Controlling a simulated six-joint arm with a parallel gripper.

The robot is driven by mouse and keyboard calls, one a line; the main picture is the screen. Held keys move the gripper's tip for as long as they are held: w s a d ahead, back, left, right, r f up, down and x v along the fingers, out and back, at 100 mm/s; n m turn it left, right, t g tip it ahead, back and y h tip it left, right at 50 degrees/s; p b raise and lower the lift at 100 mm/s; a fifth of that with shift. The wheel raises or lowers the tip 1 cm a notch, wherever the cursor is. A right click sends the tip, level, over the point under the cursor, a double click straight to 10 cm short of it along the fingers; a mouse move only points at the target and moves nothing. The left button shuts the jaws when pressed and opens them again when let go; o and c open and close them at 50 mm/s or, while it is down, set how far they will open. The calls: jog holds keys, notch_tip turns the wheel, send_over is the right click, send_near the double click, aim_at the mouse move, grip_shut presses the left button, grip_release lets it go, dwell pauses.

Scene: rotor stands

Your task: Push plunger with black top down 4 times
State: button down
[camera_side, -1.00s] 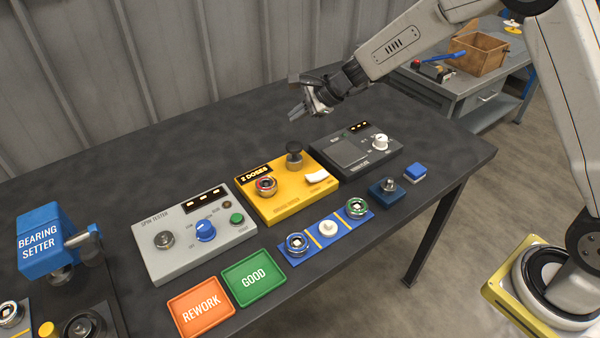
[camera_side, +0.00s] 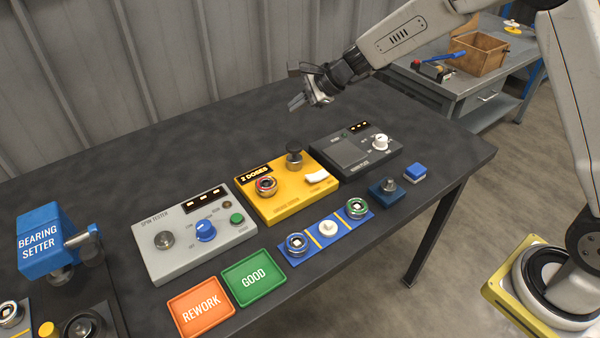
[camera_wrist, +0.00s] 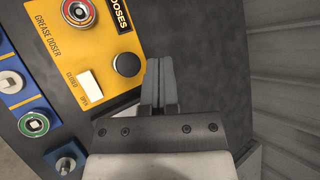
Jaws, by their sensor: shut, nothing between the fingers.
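The plunger with the black top (camera_side: 294,150) stands upright on the yellow grease doser (camera_side: 262,211), at its back right corner. In the wrist view the round black top (camera_wrist: 126,64) lies just left of my fingertips. My gripper (camera_side: 293,104) is shut and empty. It hangs in the air above the plunger, apart from it. The doser carries a "2 DOSES" label, a white open/closed switch (camera_side: 317,177) and a metal ring part with a red centre (camera_side: 265,184) in its seat.
The grey spin tester (camera_side: 165,266) stands left of the doser and a dark grey device (camera_side: 392,162) right of it. In front are a blue strip with round parts (camera_side: 312,248), a green GOOD tray (camera_side: 239,298) and an orange REWORK tray (camera_side: 174,307). The table behind the doser is clear.

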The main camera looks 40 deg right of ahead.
aim_at(295, 145)
jog(key=shift+f, duration=3.95)
jog(key=shift+f, duration=1.6)
dwell(1.0)
jog(key=shift+r, duration=1.55)
